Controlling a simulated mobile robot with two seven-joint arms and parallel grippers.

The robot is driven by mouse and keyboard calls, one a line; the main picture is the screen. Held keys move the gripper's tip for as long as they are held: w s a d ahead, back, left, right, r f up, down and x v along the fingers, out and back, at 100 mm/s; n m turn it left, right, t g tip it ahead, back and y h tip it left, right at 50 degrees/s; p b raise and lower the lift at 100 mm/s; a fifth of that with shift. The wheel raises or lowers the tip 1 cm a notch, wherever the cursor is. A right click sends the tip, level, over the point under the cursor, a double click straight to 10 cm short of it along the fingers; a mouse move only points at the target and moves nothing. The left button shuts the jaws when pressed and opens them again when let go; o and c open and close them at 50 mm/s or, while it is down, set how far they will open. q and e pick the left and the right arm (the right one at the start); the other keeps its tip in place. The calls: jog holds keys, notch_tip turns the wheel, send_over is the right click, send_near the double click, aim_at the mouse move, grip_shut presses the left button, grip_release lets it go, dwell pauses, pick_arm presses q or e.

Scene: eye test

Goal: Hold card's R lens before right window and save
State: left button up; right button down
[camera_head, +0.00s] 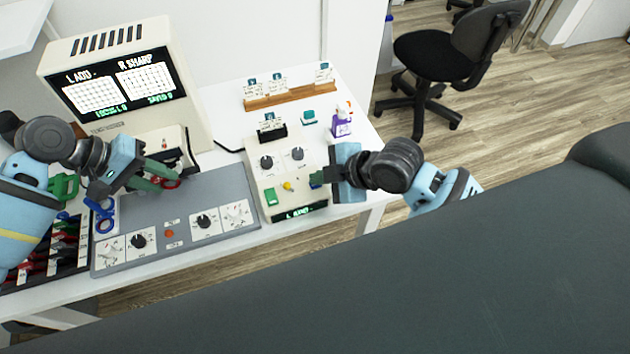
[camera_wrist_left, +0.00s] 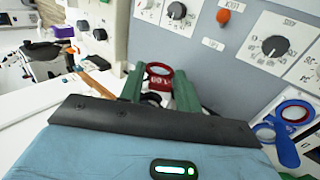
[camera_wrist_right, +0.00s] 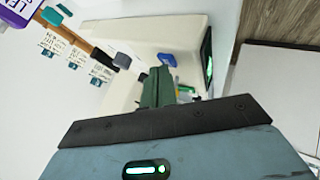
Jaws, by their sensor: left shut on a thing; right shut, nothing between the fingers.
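My left gripper (camera_head: 158,178) is shut on a red-rimmed lens (camera_head: 171,183), held in front of the white unit (camera_head: 172,145) under the screen. In the left wrist view, the lens (camera_wrist_left: 159,69) has a red tab with a number on it between the fingers. I cannot tell whether it lines up with a window. My right gripper (camera_head: 318,180) is shut and empty beside the control box (camera_head: 262,180). A small card (camera_head: 269,122) stands in a black holder on that box; its writing is too small to read. The screen (camera_head: 118,83) shows two charts, headed L and R.
The box has two dark knobs, a green button (camera_head: 271,197) and a yellow button (camera_head: 287,186). A blue lens (camera_head: 103,217) and a rack of lenses (camera_head: 58,250) are at left. More cards stand in a wooden rack (camera_head: 290,96). A purple bottle (camera_head: 341,124) stands behind.

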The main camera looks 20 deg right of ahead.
jog(key=shift+f, duration=0.2)
dwell(0.3)
jog(key=shift+r, duration=0.8)
jog(key=shift+r, duration=2.55)
jog(key=v, duration=1.2)
